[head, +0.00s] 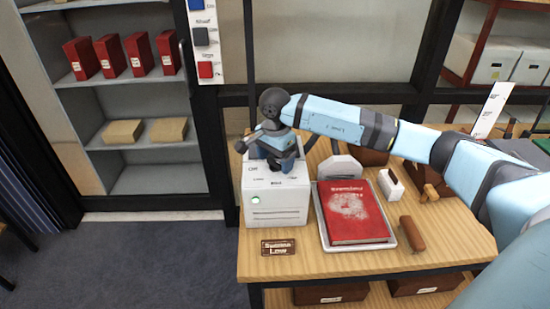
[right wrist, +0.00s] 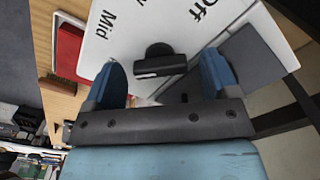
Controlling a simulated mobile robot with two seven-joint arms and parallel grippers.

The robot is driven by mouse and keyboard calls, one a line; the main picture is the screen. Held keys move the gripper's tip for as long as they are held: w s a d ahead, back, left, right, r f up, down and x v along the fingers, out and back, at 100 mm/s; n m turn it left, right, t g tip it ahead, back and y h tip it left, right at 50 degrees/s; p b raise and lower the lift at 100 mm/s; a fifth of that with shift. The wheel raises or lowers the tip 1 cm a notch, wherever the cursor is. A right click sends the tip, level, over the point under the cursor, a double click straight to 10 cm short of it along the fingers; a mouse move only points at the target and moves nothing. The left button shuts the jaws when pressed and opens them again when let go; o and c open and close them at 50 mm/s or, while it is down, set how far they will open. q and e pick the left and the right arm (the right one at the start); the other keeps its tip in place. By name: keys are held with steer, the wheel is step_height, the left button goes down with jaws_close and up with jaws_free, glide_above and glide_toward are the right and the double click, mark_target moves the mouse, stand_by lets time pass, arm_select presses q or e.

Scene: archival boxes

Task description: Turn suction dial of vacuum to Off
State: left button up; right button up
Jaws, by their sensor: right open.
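The vacuum (head: 275,212) is a white box with a green light and slots on its front, at the left end of the wooden table. My right gripper (head: 279,158) is over its top, pointing down. In the right wrist view, the black suction dial (right wrist: 160,60) sits on the white top, below the printed words Mid (right wrist: 107,24) and Off (right wrist: 190,10). The open blue fingers (right wrist: 163,66) stand on either side of the dial, with a gap visible on both sides. The dial is hidden in the head view. My left gripper is out of view.
A plaque reading "Suction Low" (head: 278,247) lies in front of the vacuum. To the right are a red book (head: 354,211) on a white tray (head: 323,229), a wooden-handled tool (head: 412,233) and a small white-and-brown block (head: 391,186). A shelf with red boxes (head: 110,56) stands behind left.

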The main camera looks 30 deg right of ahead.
steer(key=c, duration=0.9)
